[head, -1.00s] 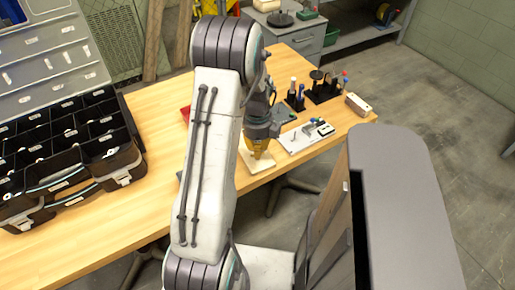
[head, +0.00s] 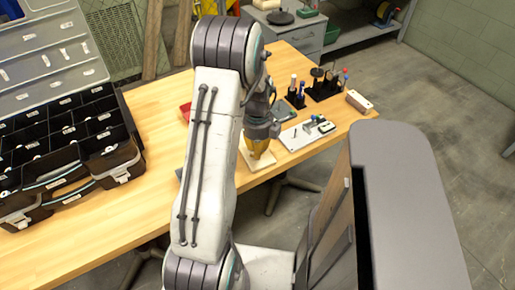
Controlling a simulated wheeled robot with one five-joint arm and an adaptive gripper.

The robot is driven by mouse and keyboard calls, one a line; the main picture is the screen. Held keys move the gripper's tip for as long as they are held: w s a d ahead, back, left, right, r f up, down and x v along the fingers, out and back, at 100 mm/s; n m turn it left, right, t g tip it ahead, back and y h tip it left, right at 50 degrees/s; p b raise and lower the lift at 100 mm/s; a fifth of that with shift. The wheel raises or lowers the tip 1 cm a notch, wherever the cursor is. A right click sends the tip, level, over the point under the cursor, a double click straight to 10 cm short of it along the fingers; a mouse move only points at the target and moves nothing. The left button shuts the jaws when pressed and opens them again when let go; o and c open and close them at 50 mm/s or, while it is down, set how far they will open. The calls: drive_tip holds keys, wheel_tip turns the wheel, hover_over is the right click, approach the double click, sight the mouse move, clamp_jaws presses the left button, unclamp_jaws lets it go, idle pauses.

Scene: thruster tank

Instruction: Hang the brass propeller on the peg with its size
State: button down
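My gripper (head: 259,147) points down over a pale square board (head: 257,163) near the front edge of the wooden bench. Its lower end looks yellow-orange; whether that is its fingers or something held is too small to tell. My arm hides part of it. I cannot make out a brass propeller for certain. A light plate (head: 297,141) with small upright parts and a blue-topped item lies just right of the board; I cannot tell whether these parts are the sized pegs.
An open black compartment case (head: 70,150) fills the bench's left. Black holders (head: 322,92) with tools stand at the back right, near a pale block (head: 358,101). A red item (head: 186,112) is partly behind my arm. Bare wood lies between case and arm.

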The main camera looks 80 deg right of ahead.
drive_tip(key=shift+f+b, duration=0.35)
idle(0.5)
drive_tip(key=c, duration=1.2)
unclamp_jaws()
wheel_tip(320, 180, up, 16)
drive_tip(key=p, duration=0.3)
drive_tip(key=shift+p, duration=0.3)
idle(0.6)
